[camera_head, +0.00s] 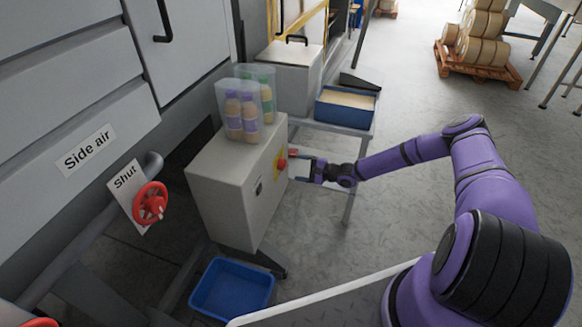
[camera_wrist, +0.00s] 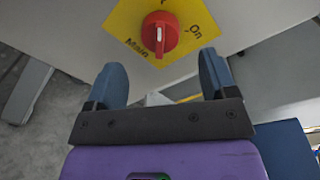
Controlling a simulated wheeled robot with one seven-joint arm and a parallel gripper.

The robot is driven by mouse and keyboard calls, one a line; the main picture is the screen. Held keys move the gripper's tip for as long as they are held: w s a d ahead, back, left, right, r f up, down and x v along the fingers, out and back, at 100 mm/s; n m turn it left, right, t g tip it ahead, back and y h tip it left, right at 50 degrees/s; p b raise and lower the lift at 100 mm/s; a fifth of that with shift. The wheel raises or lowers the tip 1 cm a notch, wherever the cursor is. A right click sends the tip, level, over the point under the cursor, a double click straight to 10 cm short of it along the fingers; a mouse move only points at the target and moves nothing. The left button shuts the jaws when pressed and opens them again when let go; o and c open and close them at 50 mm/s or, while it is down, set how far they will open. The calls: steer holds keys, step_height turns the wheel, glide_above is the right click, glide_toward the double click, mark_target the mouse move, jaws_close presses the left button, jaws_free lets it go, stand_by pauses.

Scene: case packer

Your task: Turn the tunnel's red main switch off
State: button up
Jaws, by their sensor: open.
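The red main switch (camera_wrist: 160,33) is a round knob on a yellow plate (camera_wrist: 128,22) marked "Main" and "On". A pale line on the knob runs roughly up and down in the wrist view; the label at the top is cut off. In the head view the switch (camera_head: 281,164) sits on the right side of a grey box (camera_head: 230,185). My gripper (camera_wrist: 162,75) is open and empty, its two blue fingers pointing at the switch, one to each side and apart from it. In the head view my gripper (camera_head: 297,166) is just right of the switch.
Clear containers with bottles (camera_head: 243,112) stand on the grey box. A blue tray (camera_head: 344,106) lies on a table behind my gripper. A blue bin (camera_head: 232,288) is on the floor below. A red valve wheel (camera_head: 150,203) is at left. Floor right of my arm is free.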

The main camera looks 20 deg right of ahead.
steer(key=shift+v, duration=2.3)
steer(key=s+a+r+n+g+h, duration=0.25)
steer(key=s+r+n, duration=0.2)
steer(key=r, duration=0.95)
steer(key=s+a+r+n+g+h, duration=0.1)
steer(key=s+r+n+g+h, duration=0.4)
steer(key=r, duration=0.8)
steer(key=s+a+r+n+g+h, duration=0.15)
steer(key=s+r+n, duration=0.35)
steer(key=r, duration=0.9)
steer(key=s+d+r+t+h, duration=0.1)
steer(key=s+r+t+h, duration=0.1)
steer(key=s+r, duration=0.6)
steer(key=s+d+r+t+h, duration=0.2)
steer(key=s+r, duration=0.6)
steer(key=s, duration=1.1)
steer(key=shift+s+m+h, duration=0.15)
steer(key=shift+m+h, duration=0.2)
steer(key=shift+h, duration=0.05)
